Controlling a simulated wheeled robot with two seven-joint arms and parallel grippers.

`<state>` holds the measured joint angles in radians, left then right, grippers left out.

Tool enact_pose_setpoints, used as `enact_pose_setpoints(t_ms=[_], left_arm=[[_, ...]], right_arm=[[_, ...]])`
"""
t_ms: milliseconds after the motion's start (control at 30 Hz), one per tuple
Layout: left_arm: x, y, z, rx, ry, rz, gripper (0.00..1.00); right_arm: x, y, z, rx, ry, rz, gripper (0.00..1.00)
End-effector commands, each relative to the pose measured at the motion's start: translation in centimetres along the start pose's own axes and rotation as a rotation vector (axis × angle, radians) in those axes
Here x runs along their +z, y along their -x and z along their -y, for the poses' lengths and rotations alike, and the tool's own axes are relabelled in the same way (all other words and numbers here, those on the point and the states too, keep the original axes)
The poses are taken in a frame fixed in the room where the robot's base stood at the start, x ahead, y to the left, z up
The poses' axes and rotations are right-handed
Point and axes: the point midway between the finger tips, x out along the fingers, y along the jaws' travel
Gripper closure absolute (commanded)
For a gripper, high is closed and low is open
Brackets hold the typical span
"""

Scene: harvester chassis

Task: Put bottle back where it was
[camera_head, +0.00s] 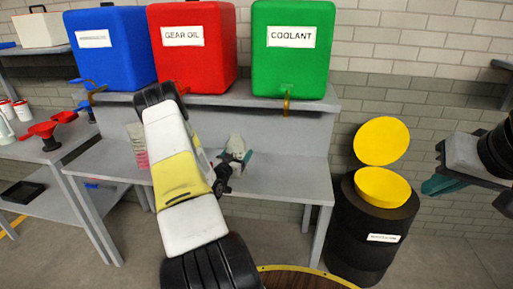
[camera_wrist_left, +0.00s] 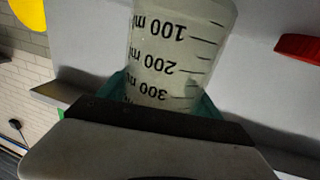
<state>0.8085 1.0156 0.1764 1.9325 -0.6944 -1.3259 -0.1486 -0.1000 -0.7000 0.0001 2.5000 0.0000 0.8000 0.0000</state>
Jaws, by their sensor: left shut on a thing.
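A clear graduated bottle (camera_wrist_left: 180,45) fills the top middle of the left wrist view. Its markings, 100 to 300 ml, read upside down there. My left gripper (camera_wrist_left: 160,100) is shut on it, with teal fingers on either side. My right gripper (camera_head: 437,181) is at the right edge, beside the black drum and apart from the bench. One teal finger shows clearly; its opening is unclear.
Blue (camera_head: 110,45), red (camera_head: 193,47) and green (camera_head: 292,48) containers stand on the bench's upper shelf (camera_head: 330,102). A black drum (camera_head: 372,235) with yellow lid is at right. Red funnels (camera_head: 42,130) and a clear flask (camera_head: 4,130) sit on the left table. The bench's right part (camera_head: 300,180) is clear.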

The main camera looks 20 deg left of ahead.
Motion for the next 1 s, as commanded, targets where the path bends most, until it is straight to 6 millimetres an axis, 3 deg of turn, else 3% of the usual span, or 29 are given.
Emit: enact_pose_setpoints(t_ms=[267,300,400,767,1000], left_arm=[[0.2,0.0,0.0,0.0,-0.001,-0.001,0.84],[0.2,0.0,0.0,0.0,-0.001,-0.001,0.2],[0.2,0.0,0.0,0.0,-0.001,-0.001,0.04],[-0.2,0.0,0.0,0.0,-0.001,-0.001,0.04],[-0.1,4.0,0.1,-0.002,0.0,0.002,0.04]], right_arm=[[0.0,0.0,0.0,0.0,0.0,0.0,1.0],[0.0,0.0,0.0,0.0,0.0,0.0,1.0],[0.0,0.0,0.0,0.0,0.0,0.0,1.0],[0.0,0.0,0.0,0.0,0.0,0.0,1.0],[0.0,0.0,0.0,0.0,0.0,0.0,1.0]])
